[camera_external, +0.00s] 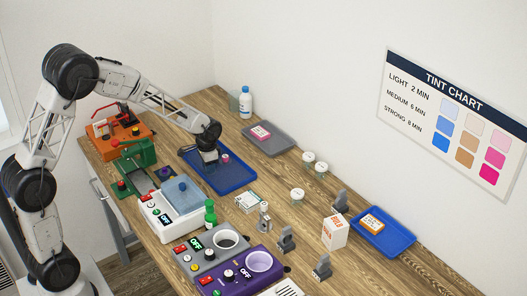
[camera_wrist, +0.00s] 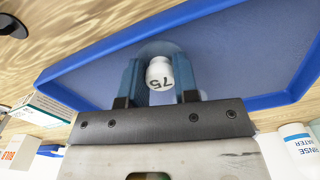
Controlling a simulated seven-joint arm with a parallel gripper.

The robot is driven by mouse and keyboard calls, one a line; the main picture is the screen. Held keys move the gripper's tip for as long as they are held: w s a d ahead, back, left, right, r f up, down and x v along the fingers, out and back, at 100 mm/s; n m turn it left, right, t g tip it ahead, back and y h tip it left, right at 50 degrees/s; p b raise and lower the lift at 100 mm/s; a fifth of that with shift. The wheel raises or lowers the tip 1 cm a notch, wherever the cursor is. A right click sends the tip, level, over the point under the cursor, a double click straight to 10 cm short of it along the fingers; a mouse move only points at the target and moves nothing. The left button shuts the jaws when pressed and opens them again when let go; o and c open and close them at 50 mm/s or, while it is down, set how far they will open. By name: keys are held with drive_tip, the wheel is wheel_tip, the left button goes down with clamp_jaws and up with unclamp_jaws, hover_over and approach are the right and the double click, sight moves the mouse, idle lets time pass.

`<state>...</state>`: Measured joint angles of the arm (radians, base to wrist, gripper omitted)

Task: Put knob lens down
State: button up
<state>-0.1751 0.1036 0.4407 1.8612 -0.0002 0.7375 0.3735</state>
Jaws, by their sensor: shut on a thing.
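The knob lens shows in the wrist view as a white round knob (camera_wrist: 159,74) marked 75, with a faint clear disc (camera_wrist: 160,47) beyond it. My gripper (camera_wrist: 161,80) is shut on the knob, one blue-grey finger on each side. The lens is over the blue tray (camera_wrist: 230,50); I cannot tell whether the disc touches the tray floor. In the external view my gripper (camera_external: 210,158) is low over the left blue tray (camera_external: 235,182) and largely hides what it holds. A small pinkish thing (camera_external: 226,158) shows beside it; I cannot tell what it is.
A grey tray (camera_external: 281,147) with a pink-labelled box stands behind, near a blue-capped bottle (camera_external: 246,102). A green device (camera_external: 138,160) and a white bath (camera_external: 165,222) stand left and in front. Small round tubs (camera_external: 297,195) stand to the right. The tray's front part is clear.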

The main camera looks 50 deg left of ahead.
drive_tip(key=o, duration=0.9)
drive_tip(key=shift+f, duration=0.1)
drive_tip(key=shift+r, duration=0.2)
wheel_tip(320, 180, up, 12)
idle(0.9)
drive_tip(key=s+d+r+n+t, duration=0.1)
drive_tip(key=s+d+r, duration=0.35)
drive_tip(key=s, duration=0.55)
drive_tip(key=s+d+r, duration=0.4)
drive_tip(key=s+r, duration=0.2)
drive_tip(key=s, duration=0.4)
drive_tip(key=s+d, duration=0.2)
drive_tip(key=s, duration=0.8)
drive_tip(key=s+d+n+t, duration=0.1)
drive_tip(key=s+d, duration=0.1)
drive_tip(key=s, duration=0.8)
drive_tip(key=shift+f+t, duration=0.25)
drive_tip(key=shift+t, duration=0.05)
